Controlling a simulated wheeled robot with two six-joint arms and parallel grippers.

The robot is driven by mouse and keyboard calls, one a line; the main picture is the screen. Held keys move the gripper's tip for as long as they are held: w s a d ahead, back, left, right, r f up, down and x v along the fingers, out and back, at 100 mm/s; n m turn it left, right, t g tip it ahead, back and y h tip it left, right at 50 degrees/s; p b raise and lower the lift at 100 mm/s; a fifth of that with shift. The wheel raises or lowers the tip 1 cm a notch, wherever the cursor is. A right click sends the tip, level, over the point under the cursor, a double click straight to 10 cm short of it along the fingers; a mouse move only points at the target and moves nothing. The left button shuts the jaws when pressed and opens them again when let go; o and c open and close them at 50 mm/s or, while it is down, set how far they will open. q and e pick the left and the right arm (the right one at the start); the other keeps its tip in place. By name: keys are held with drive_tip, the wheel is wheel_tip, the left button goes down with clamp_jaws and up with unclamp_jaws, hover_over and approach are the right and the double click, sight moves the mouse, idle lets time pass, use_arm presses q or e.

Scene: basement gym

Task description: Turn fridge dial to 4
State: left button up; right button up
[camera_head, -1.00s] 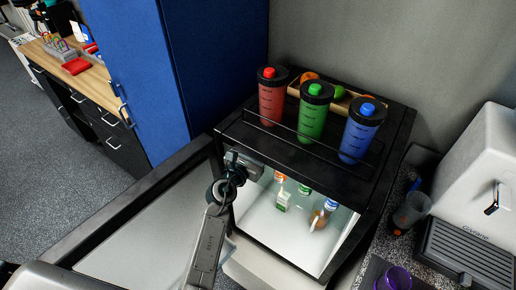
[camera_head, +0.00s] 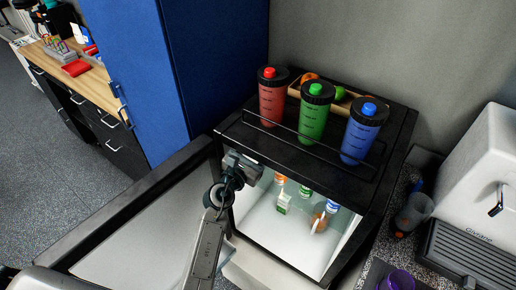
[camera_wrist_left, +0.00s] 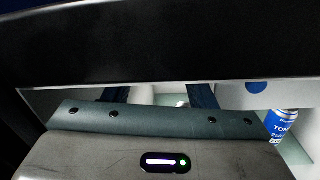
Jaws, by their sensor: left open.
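The black mini fridge (camera_head: 228,128) stands with its door (camera_head: 150,215) swung open to the left, and its lit white interior shows. My left gripper (camera_head: 250,167) is at the upper left of the fridge opening, just under the top front edge. In the left wrist view its two dark fingers are apart, and the gap between them (camera_wrist_left: 160,96) is partly covered by a dark horizontal edge. I cannot make out the dial or its setting in either view; the gripper or the fridge top may hide it. My right gripper does not show.
Red (camera_head: 272,97), green (camera_head: 313,113) and blue (camera_head: 361,132) shaker bottles stand behind a rail on the fridge top. A blue locker (camera_head: 220,70) is behind; a coffee machine (camera_head: 485,165) is at right.

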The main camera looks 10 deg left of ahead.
use_arm(q)
drive_tip(key=b+v, duration=0.2)
drive_tip(key=v, duration=0.8)
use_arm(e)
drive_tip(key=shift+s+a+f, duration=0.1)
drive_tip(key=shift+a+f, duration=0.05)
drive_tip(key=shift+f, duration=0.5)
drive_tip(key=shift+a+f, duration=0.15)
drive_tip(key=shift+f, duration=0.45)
